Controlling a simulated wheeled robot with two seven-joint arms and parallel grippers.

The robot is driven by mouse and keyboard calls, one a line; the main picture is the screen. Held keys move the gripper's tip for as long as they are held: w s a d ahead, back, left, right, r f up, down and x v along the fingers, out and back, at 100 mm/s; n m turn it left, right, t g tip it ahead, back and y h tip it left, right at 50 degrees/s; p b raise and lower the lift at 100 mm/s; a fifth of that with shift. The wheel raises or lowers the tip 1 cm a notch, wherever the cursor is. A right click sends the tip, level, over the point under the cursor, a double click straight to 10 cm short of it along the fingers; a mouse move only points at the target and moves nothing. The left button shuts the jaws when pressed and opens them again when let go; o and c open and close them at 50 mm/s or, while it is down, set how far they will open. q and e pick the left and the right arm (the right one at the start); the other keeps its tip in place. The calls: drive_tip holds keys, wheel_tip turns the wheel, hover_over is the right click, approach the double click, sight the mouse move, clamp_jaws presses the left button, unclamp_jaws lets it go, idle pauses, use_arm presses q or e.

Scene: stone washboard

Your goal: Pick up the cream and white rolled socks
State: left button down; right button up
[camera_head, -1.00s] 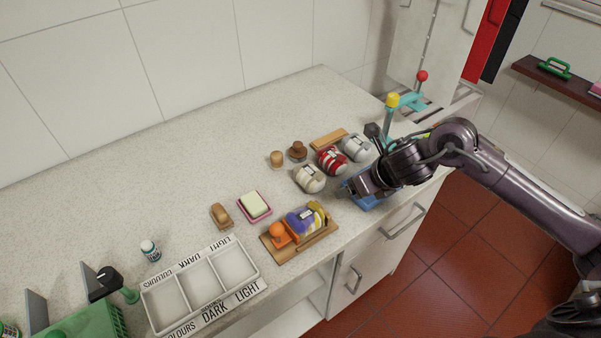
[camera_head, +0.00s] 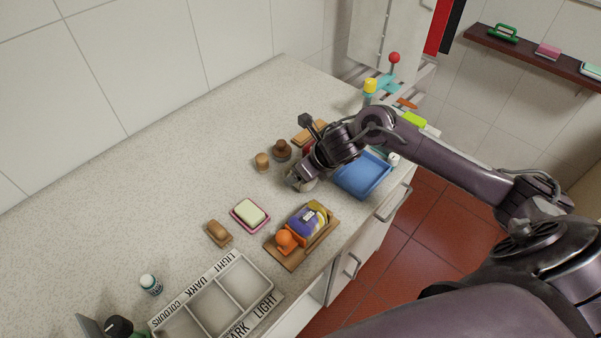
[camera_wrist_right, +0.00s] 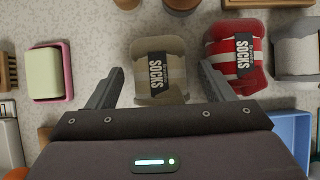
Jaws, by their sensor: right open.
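The cream rolled socks (camera_wrist_right: 172,88), with a dark "SOCKS" label, lie on the speckled counter in the right wrist view. My right gripper (camera_wrist_right: 160,72) is open, with one finger to each side of the roll in that view. Gaps show between the fingers and the roll, and I cannot tell how far down the fingertips reach. In the head view my right gripper (camera_head: 300,178) is over the socks and mostly hides them. My left gripper is not in view.
Red striped socks (camera_wrist_right: 223,62) lie close to the right, with grey-white socks (camera_wrist_right: 297,55) beyond. Wooden knobs (camera_head: 262,160) stand behind. A blue tray (camera_head: 362,176), a soap dish (camera_head: 250,214), a wooden board (camera_head: 287,255) and a labelled sorting tray (camera_head: 232,297) are nearby. The left rear counter is clear.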

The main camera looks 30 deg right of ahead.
drive_tip(key=x, duration=0.2)
drive_tip(key=shift+w+a+f, duration=0.15)
drive_tip(key=shift+w, duration=0.05)
drive_tip(key=shift+w+f, duration=0.1)
drive_tip(key=shift+f, duration=0.1)
drive_tip(key=c, duration=1.1)
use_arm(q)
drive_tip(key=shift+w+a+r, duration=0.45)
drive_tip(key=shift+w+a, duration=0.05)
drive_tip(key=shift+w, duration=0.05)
use_arm(e)
drive_tip(key=shift+o, duration=0.2)
drive_tip(key=shift+r, duration=0.1)
